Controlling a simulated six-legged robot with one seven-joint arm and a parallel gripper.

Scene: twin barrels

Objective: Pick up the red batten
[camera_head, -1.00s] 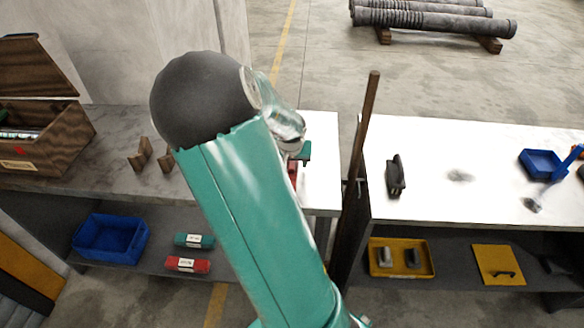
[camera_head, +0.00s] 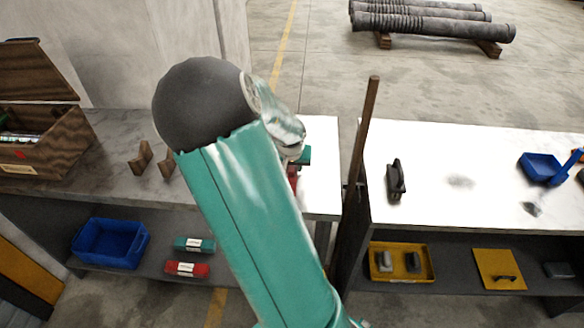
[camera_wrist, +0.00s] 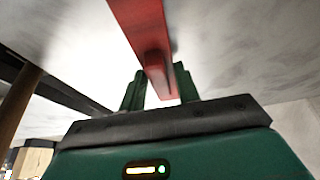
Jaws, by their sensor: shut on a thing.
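The red batten (camera_wrist: 143,32) is a long flat-sided bar in the wrist view, running from the top edge down between the two dark green fingers of my gripper (camera_wrist: 160,88). My gripper is shut on the batten near its close end. In the head view, only a small red part of the batten (camera_head: 293,177) shows beside my arm, over the left workbench's right end. My arm hides most of the batten and gripper there. I cannot tell whether the batten touches the bench top.
An upright brown post (camera_head: 359,150) stands between the left workbench (camera_head: 100,175) and right workbench (camera_head: 440,195). Two wooden blocks (camera_head: 152,160) and a wooden box (camera_head: 45,145) stand left. A blue bin (camera_head: 110,243) and red and teal packs (camera_head: 187,268) lie on the lower shelf.

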